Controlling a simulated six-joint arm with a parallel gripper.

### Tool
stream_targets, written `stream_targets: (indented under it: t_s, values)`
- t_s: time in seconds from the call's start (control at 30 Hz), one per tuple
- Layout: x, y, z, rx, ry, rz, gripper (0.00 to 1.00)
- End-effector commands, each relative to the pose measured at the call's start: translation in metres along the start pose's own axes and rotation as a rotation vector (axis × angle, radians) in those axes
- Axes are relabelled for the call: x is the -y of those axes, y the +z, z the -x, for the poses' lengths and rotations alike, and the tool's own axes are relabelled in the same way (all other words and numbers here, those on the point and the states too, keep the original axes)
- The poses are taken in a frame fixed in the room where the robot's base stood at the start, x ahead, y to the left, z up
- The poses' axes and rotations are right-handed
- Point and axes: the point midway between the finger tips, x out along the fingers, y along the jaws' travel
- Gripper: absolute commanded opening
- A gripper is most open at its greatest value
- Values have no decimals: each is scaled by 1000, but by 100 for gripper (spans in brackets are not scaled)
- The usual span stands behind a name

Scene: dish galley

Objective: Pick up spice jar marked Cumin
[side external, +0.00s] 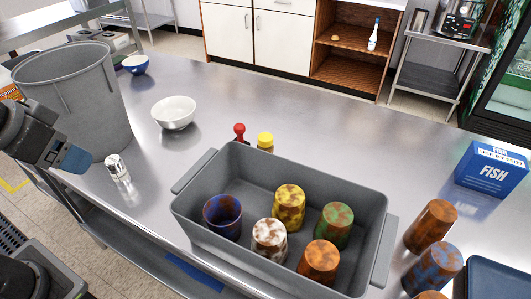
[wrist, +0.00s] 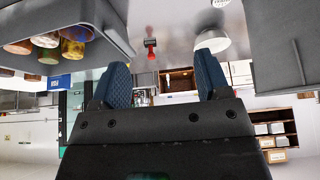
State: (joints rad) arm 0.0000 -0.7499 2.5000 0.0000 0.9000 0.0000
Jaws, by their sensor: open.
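No label reading Cumin is legible in either view. A small clear jar with a silver lid (side external: 118,168) stands upright on the steel counter, just right of my gripper (side external: 76,158); its perforated lid also shows at the top of the wrist view (wrist: 220,3). A yellow-capped container (side external: 265,141) stands behind the grey tub, its lower part hidden. My gripper is open, with its two blue fingers apart and nothing between them in the wrist view (wrist: 161,68). It is above the counter's left side, apart from the silver-lidded jar.
A grey tub (side external: 182,205) holds several mottled cups. A tall grey bin (side external: 80,100) stands behind my gripper. A white bowl (side external: 174,114), blue bowl (side external: 135,65), red-topped item (side external: 240,131) and blue FISH box (side external: 490,170) are on the counter. The counter's back middle is clear.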

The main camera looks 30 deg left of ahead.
Motion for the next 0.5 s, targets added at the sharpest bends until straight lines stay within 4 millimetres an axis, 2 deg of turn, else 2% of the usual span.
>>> stream_targets:
  t_s: [0.27,0.33,0.43,0.5]
  values:
    - [0,0,0,0,0,2,76]
    - [-1,-6,2,4,2,15,76]
    - [-4,-26,6,27,7,71,76]
    - [-8,-48,10,54,11,138,76]
